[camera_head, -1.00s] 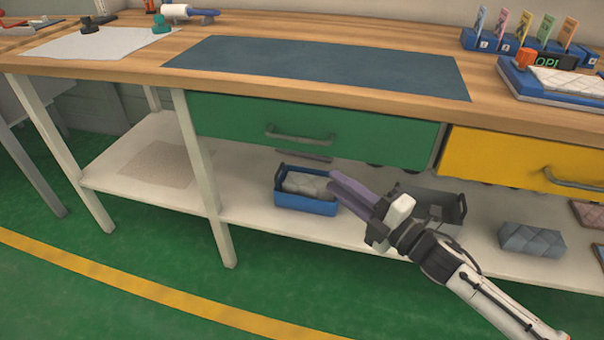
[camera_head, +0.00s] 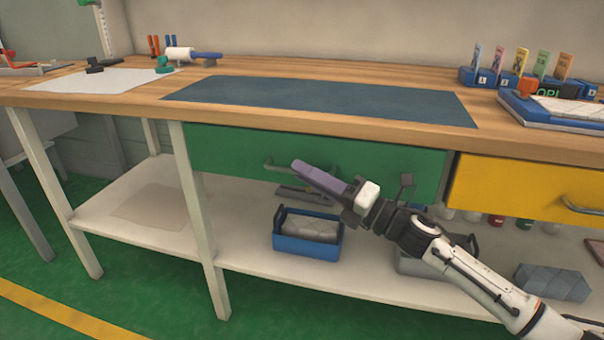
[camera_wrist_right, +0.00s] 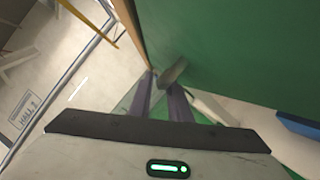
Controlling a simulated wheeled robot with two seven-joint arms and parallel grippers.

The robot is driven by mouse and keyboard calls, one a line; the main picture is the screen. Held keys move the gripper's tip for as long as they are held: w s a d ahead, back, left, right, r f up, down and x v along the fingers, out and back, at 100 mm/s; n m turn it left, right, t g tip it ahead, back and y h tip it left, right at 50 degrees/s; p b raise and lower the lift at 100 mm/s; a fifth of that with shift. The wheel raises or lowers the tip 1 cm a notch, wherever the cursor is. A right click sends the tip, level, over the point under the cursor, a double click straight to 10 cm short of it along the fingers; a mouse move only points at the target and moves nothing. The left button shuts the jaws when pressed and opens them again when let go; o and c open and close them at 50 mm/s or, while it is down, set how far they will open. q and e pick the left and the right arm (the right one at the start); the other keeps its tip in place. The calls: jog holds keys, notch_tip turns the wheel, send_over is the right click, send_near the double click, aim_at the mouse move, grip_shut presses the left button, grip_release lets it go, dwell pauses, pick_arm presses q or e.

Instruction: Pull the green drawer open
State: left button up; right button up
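The green drawer (camera_head: 220,145) is under the bench top, its front roughly in line with the yellow drawer beside it. Its grey bar handle (camera_head: 268,164) is partly hidden behind my right gripper (camera_head: 300,170) in the head view. In the right wrist view the green front (camera_wrist_right: 235,50) fills the upper right, and the handle (camera_wrist_right: 173,72) is just beyond my purple fingertips (camera_wrist_right: 160,85). The fingers are apart with a gap between them. I cannot tell whether the handle lies between them. My left gripper is not in view.
The yellow drawer (camera_head: 500,190) is to the right. A blue bin (camera_head: 306,250) and a grey quilted block (camera_head: 552,283) stand on the lower shelf (camera_head: 250,262). A bench leg (camera_head: 197,215) is left of the green drawer. The bench top (camera_head: 300,108) overhangs it.

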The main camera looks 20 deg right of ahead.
jog(key=shift+w+a+r, duration=0.15)
jog(key=shift+w+a, duration=0.3)
jog(key=shift+w, duration=0.1)
grip_shut()
